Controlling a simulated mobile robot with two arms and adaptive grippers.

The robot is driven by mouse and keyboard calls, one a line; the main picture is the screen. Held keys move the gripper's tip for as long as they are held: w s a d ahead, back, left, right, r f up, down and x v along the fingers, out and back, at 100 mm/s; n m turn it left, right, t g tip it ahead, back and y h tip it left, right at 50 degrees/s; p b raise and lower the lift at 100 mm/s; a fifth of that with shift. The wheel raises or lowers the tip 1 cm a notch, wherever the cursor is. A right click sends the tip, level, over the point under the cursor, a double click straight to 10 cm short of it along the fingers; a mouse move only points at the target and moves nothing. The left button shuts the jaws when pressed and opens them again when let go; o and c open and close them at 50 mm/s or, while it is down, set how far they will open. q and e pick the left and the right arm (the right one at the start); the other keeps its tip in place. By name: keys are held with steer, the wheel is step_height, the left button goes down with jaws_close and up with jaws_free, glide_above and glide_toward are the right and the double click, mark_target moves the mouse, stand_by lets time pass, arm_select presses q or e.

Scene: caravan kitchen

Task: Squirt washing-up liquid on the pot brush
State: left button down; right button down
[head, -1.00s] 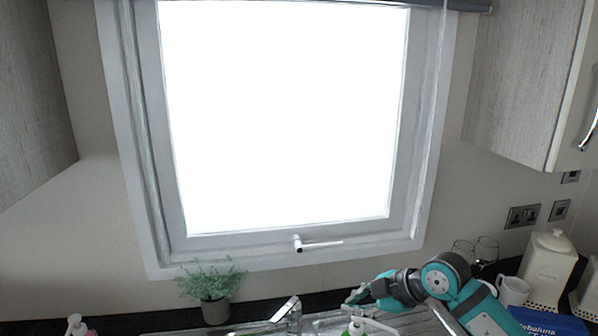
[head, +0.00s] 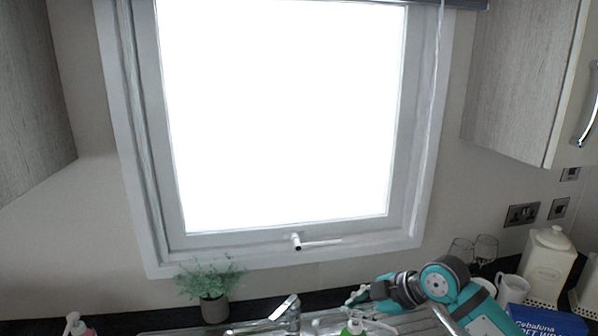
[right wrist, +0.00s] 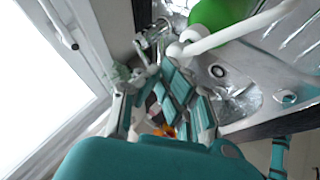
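My right gripper (head: 357,296) hangs over the sink area beneath the window. Its teal-padded fingers (right wrist: 168,90) fill the middle of the right wrist view, and I cannot tell how far they are parted. Just below it in the head view is a green and white item (head: 353,327) with a white arm reaching right, cut by the lower edge. I cannot surely identify the pot brush. My left gripper is not in view.
The tap (head: 287,308) stands left of my right gripper. A potted plant (head: 211,290) and a white-topped pump bottle (head: 74,325) are further left. Wine glasses (head: 473,250), a white mug (head: 511,289), a blue box (head: 545,322) and a canister (head: 548,262) crowd the right.

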stand_by(0.4)
steer(key=shift+f, duration=0.55)
